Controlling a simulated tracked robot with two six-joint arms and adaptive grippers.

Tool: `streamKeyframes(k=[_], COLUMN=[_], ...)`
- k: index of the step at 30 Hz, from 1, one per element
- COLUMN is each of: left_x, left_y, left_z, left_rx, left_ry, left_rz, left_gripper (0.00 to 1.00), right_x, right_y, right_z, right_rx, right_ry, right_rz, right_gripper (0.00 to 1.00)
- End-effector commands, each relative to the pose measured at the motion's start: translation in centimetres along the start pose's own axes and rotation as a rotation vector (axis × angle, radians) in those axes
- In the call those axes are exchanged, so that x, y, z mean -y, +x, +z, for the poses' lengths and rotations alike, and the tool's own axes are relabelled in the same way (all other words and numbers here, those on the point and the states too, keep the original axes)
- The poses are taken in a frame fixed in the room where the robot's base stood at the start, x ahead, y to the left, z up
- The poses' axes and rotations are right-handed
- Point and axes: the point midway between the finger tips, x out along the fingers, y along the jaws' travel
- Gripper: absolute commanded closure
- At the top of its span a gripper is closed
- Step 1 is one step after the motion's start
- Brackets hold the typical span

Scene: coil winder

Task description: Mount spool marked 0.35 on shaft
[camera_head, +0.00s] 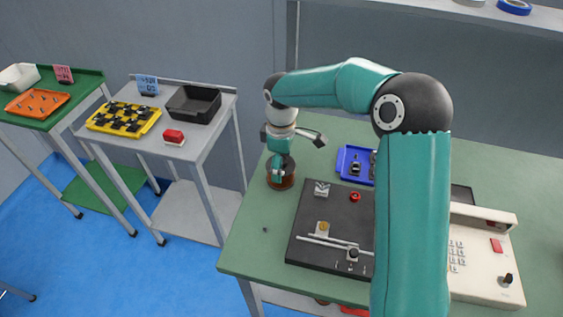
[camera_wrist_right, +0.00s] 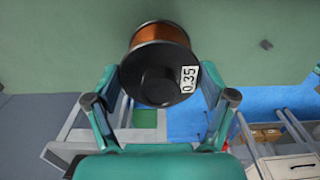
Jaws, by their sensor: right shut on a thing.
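The spool marked 0.35 (camera_wrist_right: 160,62) has black flanges, copper-coloured wire and a white label. In the head view the spool (camera_head: 281,181) is at the left part of the green table. My right gripper (camera_head: 281,166) reaches across from the right and points down over it. In the right wrist view the gripper (camera_wrist_right: 165,84) is shut on the spool, a finger on each side. I cannot tell whether the spool touches the table. Thin silver rods (camera_head: 335,243) lie across the black winder plate (camera_head: 305,217); which is the shaft is unclear. My left gripper is out of view.
A blue tray (camera_head: 345,165) with parts stands behind the plate. A cream keypad unit (camera_head: 485,255) is at right. My arm hides part of the plate.

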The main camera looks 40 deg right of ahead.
Motion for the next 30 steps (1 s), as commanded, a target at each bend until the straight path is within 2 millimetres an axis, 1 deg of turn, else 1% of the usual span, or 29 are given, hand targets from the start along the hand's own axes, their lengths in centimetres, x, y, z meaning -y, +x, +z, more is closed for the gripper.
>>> streamKeyframes(k=[18,19,21,22,30], left_x=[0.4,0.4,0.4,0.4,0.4], left_y=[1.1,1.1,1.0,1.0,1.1], left_z=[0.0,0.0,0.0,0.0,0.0], left_rx=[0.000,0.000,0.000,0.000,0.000], left_ry=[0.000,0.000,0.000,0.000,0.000], left_rz=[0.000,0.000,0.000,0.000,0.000], left_gripper=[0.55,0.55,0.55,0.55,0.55], right_x=[0.0,0.0,0.0,0.0,0.1], right_y=[1.6,1.6,1.5,1.6,1.7], right_z=[-0.1,-0.1,-0.1,-0.1,0.0], right_rx=[-0.001,-0.001,-0.001,-0.001,0.002], right_ry=[0.000,0.000,0.000,0.000,-0.001], right_rz=[0.001,0.002,0.001,0.001,-0.002], right_gripper=[0.84,0.13,0.01,0.00,0.00])
